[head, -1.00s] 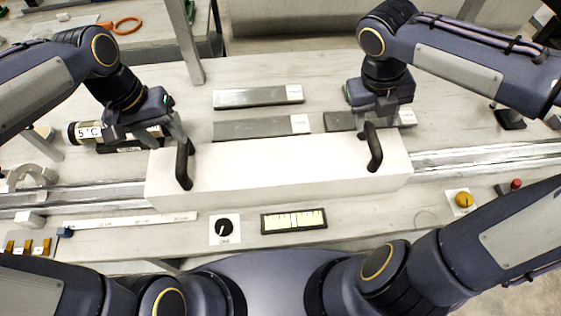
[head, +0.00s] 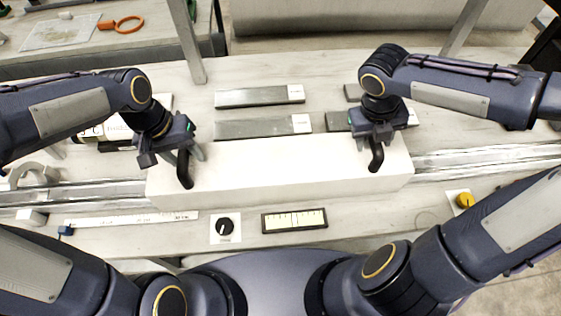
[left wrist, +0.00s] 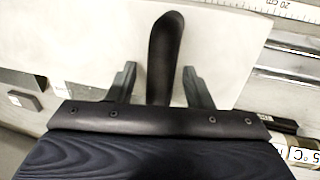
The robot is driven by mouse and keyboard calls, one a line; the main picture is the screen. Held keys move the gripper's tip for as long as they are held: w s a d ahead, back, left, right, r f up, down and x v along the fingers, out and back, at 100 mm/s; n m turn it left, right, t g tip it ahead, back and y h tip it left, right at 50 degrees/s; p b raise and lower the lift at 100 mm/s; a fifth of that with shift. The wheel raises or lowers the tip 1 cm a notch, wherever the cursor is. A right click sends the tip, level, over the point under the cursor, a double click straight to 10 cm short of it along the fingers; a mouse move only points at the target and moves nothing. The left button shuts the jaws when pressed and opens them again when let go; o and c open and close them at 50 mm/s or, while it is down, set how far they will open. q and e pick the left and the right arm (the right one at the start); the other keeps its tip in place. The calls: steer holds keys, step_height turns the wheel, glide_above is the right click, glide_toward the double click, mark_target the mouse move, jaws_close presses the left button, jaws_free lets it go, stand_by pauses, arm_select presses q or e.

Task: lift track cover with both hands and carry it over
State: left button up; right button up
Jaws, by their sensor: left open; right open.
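The white track cover (head: 280,178) sits across the metal track in the head view, with a black handle near each end. My left gripper (head: 183,152) is at the left handle (head: 185,170). In the left wrist view my left gripper (left wrist: 155,88) is open, its fingers on either side of the black handle (left wrist: 165,50) and apart from it. My right gripper (head: 375,140) is over the right handle (head: 376,158), at its far end. It is open; its fingertips are partly hidden.
The metal track (head: 480,158) runs out on both sides of the cover. Grey bars (head: 255,97) lie behind it. A dial (head: 225,227), a scale panel (head: 294,220) and a ruler strip (head: 130,219) lie in front. A post (head: 187,45) stands at the back left.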

arm_select(q)
jaws_close()
arm_select(e)
jaws_close()
arm_select(q)
steer(key=shift+r, duration=0.1)
stand_by(1.0)
